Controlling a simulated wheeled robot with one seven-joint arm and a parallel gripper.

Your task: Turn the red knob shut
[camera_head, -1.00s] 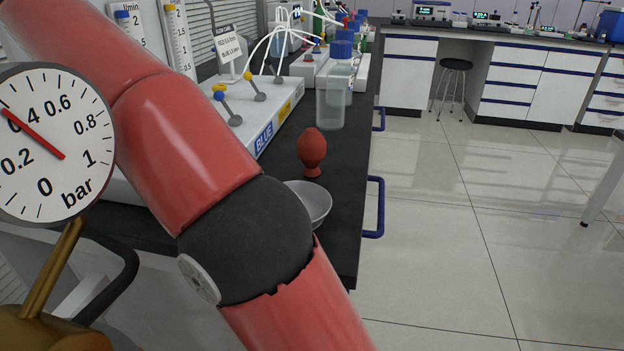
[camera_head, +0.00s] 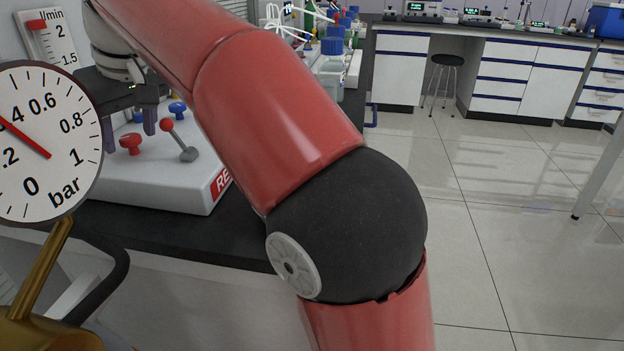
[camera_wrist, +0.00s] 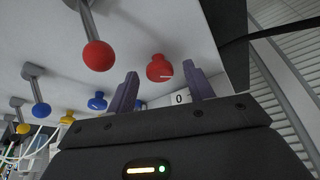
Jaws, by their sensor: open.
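The red knob (camera_head: 131,143) stands on the white unit with the red label at the left of the head view. It also shows in the wrist view (camera_wrist: 159,68), lying in the picture between my two fingers. My gripper (camera_head: 129,131) is open, with its dark fingers at and above the knob. In the wrist view my gripper (camera_wrist: 162,90) shows empty jaws with a wide gap. Whether either finger touches the knob, I cannot tell.
A grey lever with a red ball (camera_head: 167,126) stands just right of the knob; its ball (camera_wrist: 98,56) is close in the wrist view. A blue knob (camera_head: 177,109) is behind. A pressure gauge (camera_head: 48,140) fills the left foreground.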

